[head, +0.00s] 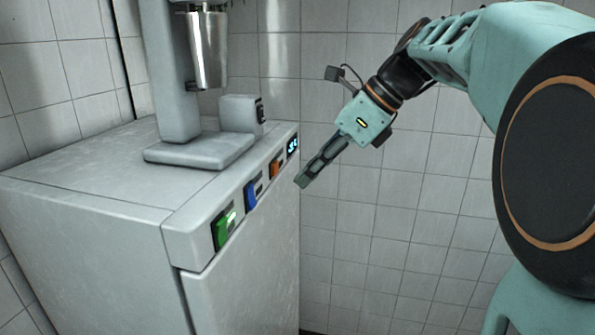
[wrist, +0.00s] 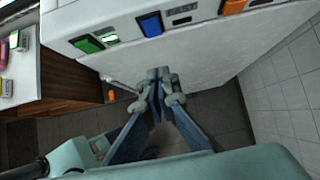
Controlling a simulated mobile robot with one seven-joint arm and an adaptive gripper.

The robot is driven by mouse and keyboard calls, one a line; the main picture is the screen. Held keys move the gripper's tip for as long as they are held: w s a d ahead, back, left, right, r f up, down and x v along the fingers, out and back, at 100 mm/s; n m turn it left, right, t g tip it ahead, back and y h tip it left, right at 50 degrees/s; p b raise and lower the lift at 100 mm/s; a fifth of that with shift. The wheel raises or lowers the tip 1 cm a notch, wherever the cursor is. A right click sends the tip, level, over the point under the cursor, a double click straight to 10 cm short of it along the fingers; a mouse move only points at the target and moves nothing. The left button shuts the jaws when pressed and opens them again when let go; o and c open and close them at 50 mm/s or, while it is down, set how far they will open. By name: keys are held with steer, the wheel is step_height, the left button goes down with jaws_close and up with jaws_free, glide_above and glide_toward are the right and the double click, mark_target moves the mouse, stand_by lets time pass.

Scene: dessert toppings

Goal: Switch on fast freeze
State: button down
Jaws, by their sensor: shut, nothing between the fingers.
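The freezer cabinet (head: 95,215) has a control strip along its top front edge. On the strip are a green switch (head: 222,231), a blue switch (head: 251,194), an orange switch (head: 275,167) and a lit display (head: 292,147). In the wrist view, a label that seems to read FAST (wrist: 181,10) is beside the blue switch (wrist: 151,24). A lit green indicator (wrist: 110,38) is beside the green switch (wrist: 88,44). The orange switch (wrist: 235,6) is partly cut off. My gripper (head: 302,181) is shut and empty, apart from the strip. Its fingertips (wrist: 160,73) point toward the cabinet front.
A mixer with a metal cup (head: 207,50) stands on the cabinet top. Tiled walls are behind and to the right. In the wrist view, a wooden counter (wrist: 60,80) with small items is at left.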

mark_target(255, 205)
steer(key=w+a+f, duration=0.2)
steer(key=a+f, duration=0.3)
steer(key=a, duration=0.2)
steer(key=shift+w+a+f, duration=0.3)
steer(key=shift+w+f, duration=0.1)
steer(key=shift+a+p, duration=0.1)
steer(key=shift+p, duration=0.3)
steer(key=shift+w+a+f, duration=0.1)
steer(key=shift+a+f, duration=0.05)
steer(key=shift+p, duration=0.35)
